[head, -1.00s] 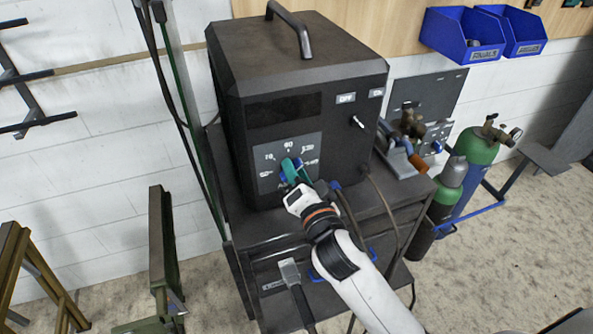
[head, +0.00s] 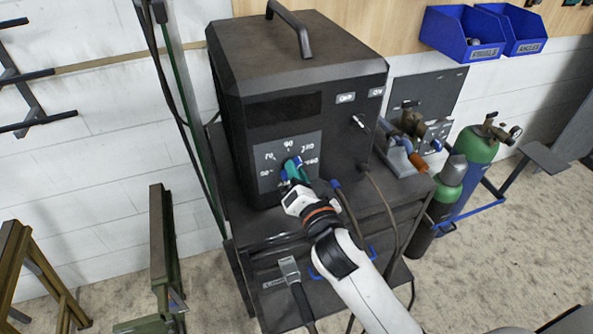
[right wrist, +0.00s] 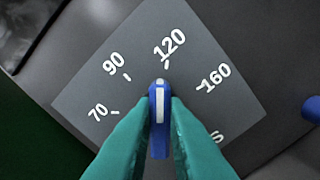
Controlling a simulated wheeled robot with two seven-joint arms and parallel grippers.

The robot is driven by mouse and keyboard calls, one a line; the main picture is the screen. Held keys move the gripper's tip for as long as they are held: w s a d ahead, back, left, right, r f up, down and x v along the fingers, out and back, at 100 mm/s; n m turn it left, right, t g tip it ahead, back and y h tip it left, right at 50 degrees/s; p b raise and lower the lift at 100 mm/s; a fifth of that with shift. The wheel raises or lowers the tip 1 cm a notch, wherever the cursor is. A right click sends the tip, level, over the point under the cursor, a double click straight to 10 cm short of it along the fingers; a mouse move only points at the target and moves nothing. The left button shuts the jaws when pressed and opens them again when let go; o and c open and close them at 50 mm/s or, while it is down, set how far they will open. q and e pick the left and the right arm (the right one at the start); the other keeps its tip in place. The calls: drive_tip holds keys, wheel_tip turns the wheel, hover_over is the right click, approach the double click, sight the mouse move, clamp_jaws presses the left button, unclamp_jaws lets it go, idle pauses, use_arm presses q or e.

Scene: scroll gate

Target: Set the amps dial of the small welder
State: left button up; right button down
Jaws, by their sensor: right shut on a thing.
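The small welder (head: 335,150) is a black box with a top handle, standing on a dark cart. Its amps dial, a blue knob with a white line, shows in the right wrist view (right wrist: 160,115) on a grey scale panel (right wrist: 225,110). The line points up, between the 90 and 120 marks and close to the 120 mark, slightly left of it. My right gripper (head: 297,172) has its teal fingers shut on the knob from both sides; they also show in the right wrist view (right wrist: 160,125). The fingers hide the lower panel. My left gripper is out of view.
A toggle switch (head: 359,122) and a cable are on the welder's front right. The cart (head: 395,205) has lower shelves. Gas cylinders (head: 478,150) stand at the right, blue bins (head: 462,35) hang on the wall, and a green metal stand (head: 163,240) is at the left.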

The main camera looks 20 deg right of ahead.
drive_tip(key=shift+a+f+n+p, duration=0.15)
drive_tip(key=shift+n+p, duration=1.25)
drive_tip(key=shift+n, duration=3.35)
drive_tip(key=shift+a+n+p, duration=0.15)
drive_tip(key=shift+n+p, duration=1.2)
drive_tip(key=shift+n, duration=3.35)
drive_tip(key=shift+a+f+n+p, duration=0.15)
drive_tip(key=shift+n+p, duration=1.25)
drive_tip(key=shift+n, duration=3.35)
drive_tip(key=c, duration=1.5)
unclamp_jaws()
drive_tip(key=shift+o, duration=0.2)
